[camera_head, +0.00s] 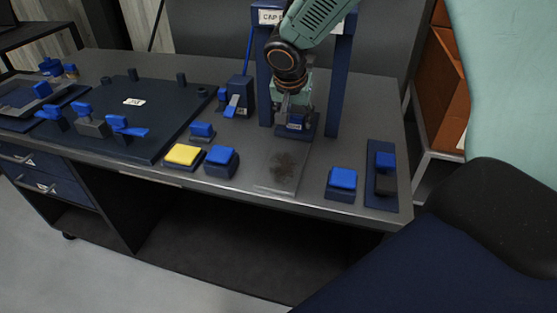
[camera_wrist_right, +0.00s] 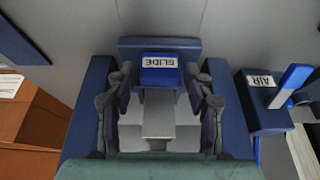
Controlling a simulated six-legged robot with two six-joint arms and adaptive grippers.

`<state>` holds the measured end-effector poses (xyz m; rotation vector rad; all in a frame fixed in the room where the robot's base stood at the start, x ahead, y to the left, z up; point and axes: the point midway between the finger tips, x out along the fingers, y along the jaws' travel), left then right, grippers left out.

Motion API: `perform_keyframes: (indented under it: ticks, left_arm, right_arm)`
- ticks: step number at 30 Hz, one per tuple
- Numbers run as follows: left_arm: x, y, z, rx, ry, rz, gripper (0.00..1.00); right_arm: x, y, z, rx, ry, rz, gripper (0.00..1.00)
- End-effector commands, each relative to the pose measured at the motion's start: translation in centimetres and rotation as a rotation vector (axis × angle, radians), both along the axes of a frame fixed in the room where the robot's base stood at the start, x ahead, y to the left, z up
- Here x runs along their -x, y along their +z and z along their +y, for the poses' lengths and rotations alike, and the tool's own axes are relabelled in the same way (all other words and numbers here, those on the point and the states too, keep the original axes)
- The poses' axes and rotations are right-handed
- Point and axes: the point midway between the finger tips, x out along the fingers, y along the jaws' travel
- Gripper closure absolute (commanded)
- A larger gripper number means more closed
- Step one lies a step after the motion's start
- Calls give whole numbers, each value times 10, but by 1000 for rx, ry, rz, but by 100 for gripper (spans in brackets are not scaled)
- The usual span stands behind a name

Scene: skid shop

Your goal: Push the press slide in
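The press slide shows as a blue block labelled SLIDE (camera_wrist_right: 160,72) in the middle of the right wrist view. In the head view it is at the foot of the press (camera_head: 295,125), between the posts of a dark blue frame. My right gripper (camera_head: 294,108) comes down from above at the slide. In the wrist view its fingers (camera_wrist_right: 160,84) stand apart on both sides of the block. I cannot tell whether they touch it. A grey bar runs from the block toward the camera. My left gripper is not in view.
A blue-topped button box (camera_head: 342,180) and a switch panel (camera_head: 381,180) stand at the right. A yellow button (camera_head: 184,155) and blue blocks stand left. A clear plate with a dark patch (camera_head: 282,165) lies before the press. The air valve (camera_head: 238,97) is left of the frame.

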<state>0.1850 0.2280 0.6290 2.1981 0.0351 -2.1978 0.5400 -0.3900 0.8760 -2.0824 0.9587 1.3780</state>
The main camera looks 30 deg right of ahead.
Motion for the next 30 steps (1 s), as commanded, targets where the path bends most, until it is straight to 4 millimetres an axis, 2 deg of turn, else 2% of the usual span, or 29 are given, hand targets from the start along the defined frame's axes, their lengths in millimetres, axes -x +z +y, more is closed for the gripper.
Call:
perform_keyframes:
  ticks: [3,14,30]
  left_arm:
    - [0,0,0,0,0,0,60]
    - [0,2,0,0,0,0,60]
    - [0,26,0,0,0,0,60]
  right_arm:
    - [0,0,0,0,0,0,38]
    - [0,3,0,0,0,1,38]
    - [0,40,0,0,0,0,38]
